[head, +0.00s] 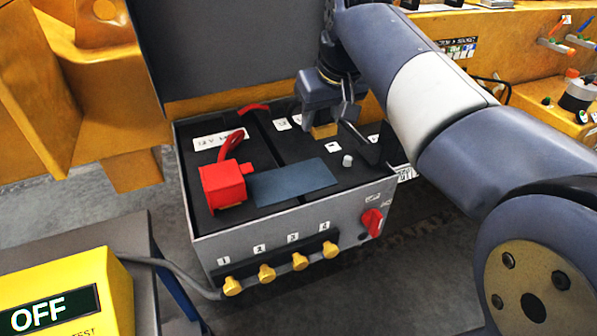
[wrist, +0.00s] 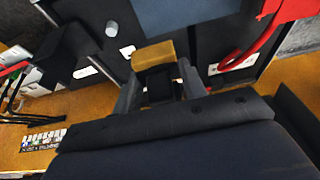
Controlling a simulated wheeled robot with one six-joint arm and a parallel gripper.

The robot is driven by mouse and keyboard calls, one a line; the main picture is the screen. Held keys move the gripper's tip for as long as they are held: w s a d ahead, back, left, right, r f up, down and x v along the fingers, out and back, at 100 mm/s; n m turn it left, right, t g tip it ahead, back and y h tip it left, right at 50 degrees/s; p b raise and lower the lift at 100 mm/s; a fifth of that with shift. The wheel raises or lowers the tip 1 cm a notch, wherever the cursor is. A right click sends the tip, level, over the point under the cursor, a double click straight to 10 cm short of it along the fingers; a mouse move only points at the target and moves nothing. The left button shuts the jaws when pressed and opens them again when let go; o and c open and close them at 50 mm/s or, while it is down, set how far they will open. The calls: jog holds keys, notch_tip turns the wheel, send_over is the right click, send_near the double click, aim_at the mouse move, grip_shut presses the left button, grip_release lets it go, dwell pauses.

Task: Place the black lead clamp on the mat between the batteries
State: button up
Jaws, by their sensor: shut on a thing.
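My gripper (head: 340,122) is over the back right part of the battery box. It is shut on a black clamp (wrist: 158,86) with a brass-coloured block (wrist: 153,52) at its end; the block also shows in the head view (head: 324,131). The fingers hide part of the clamp. The blue-grey mat (head: 295,182) lies flat at the front middle of the box, apart from the gripper; its edge shows in the wrist view (wrist: 185,15). A red clamp (head: 222,186) with a red lead sits left of the mat. The black battery tops (head: 290,150) are partly hidden by my arm.
A grey post (head: 347,160) stands right of the mat. The box front has a red knob (head: 371,222) and several yellow knobs (head: 266,273). A yellow OFF box (head: 70,295) is at the lower left. A grey panel (head: 235,45) rises behind the box.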

jog(key=shift+s+a+f, duration=0.2)
jog(key=shift+a, duration=0.2)
jog(key=shift+s+a+f, duration=0.15)
jog(key=shift+a+f, duration=0.05)
jog(key=shift+a, duration=0.2)
send_over(308, 170)
jog(key=s, duration=0.2)
jog(key=f, duration=0.4)
jog(key=shift+w+d+f, duration=0.2)
jog(key=shift+d, duration=0.05)
jog(key=shift+f, duration=2.4)
jog(key=shift+f+b, duration=0.1)
jog(key=shift+b, duration=0.2)
jog(key=shift+f, duration=0.15)
jog(key=o, duration=1.1)
